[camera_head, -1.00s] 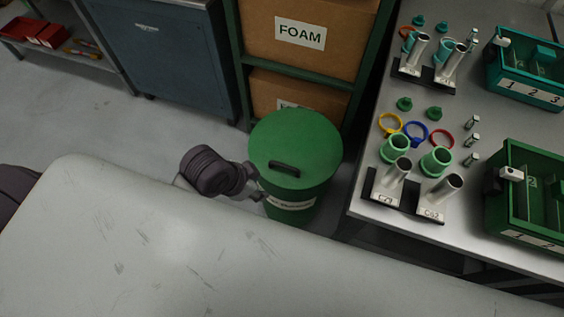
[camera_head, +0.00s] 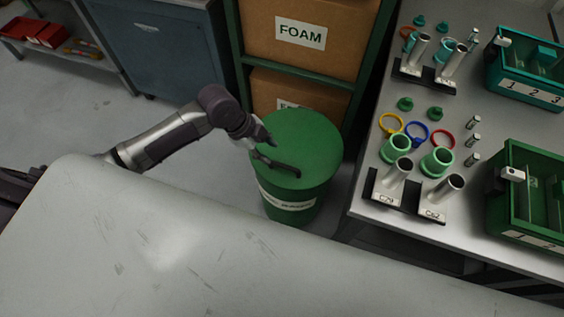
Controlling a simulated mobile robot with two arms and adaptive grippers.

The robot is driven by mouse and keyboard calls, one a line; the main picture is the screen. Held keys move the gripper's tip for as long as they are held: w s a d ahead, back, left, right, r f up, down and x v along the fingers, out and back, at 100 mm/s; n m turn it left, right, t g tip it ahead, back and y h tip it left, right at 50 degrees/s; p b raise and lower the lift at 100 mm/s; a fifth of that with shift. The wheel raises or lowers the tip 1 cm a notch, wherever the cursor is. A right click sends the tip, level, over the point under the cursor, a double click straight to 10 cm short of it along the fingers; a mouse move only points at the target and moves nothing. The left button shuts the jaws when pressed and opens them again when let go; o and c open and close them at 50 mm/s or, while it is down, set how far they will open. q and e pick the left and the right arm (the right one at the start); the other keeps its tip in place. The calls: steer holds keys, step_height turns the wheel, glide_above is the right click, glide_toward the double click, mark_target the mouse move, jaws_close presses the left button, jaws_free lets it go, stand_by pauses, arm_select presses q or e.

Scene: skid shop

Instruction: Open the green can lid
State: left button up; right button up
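The green can (camera_head: 275,207) stands on the floor beyond the grey surface, with a pale label band on its side. Its round green lid (camera_head: 315,143) lies flat on top and looks closed. A dark bar handle (camera_head: 286,169) crosses the lid. My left gripper (camera_head: 268,151) is over the left part of the lid, at the handle's left end. Its fingers look spread, with a gap between them. Whether a finger touches the handle I cannot tell. My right gripper is not in view.
A grey scratched surface (camera_head: 150,240) fills the foreground. A green shelf with a FOAM box (camera_head: 300,55) stands behind the can. A workbench (camera_head: 440,215) with tubes, rings and bins is close on the right. Floor is clear left of the can.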

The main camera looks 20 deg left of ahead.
mark_target(285, 166)
arm_select(q)
steer(key=x, duration=0.9)
steer(key=shift+d+f+b, duration=0.1)
steer(key=shift+f+b, duration=0.2)
steer(key=shift+b, duration=0.05)
steer(key=shift+c, duration=0.2)
jaws_close()
steer(key=shift+w, duration=0.1)
